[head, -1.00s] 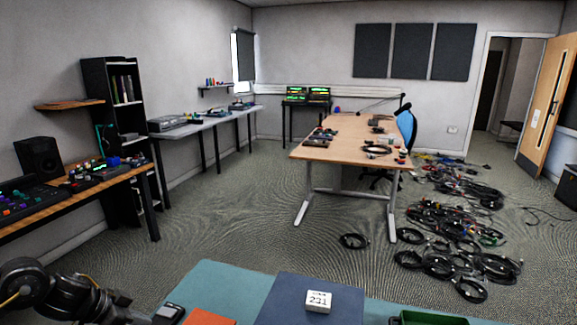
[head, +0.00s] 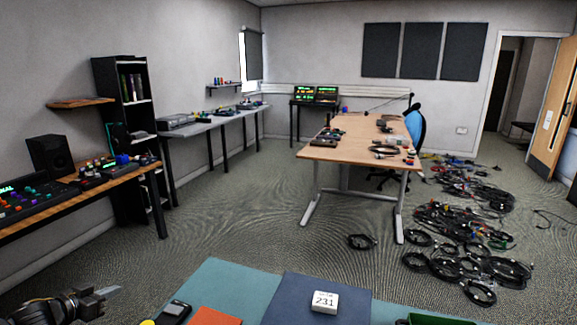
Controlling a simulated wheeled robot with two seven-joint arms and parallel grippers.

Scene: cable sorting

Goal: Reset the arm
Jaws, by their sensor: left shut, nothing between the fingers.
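My left gripper (head: 106,293) shows at the bottom left, low in the head view, pointing right. It is shut and empty, apart from the teal mat (head: 215,276) to its right. Most of my left arm is outside the picture. My right gripper is not in view. A white block marked 231 (head: 324,301) sits on a dark blue pad (head: 290,295) in front of me.
A dark device (head: 174,311) and an orange item (head: 215,316) lie near the mat's front. A green tray (head: 440,319) is at bottom right. A wooden desk (head: 345,150) stands farther off, with many cables (head: 455,265) on the floor. Open carpet lies between.

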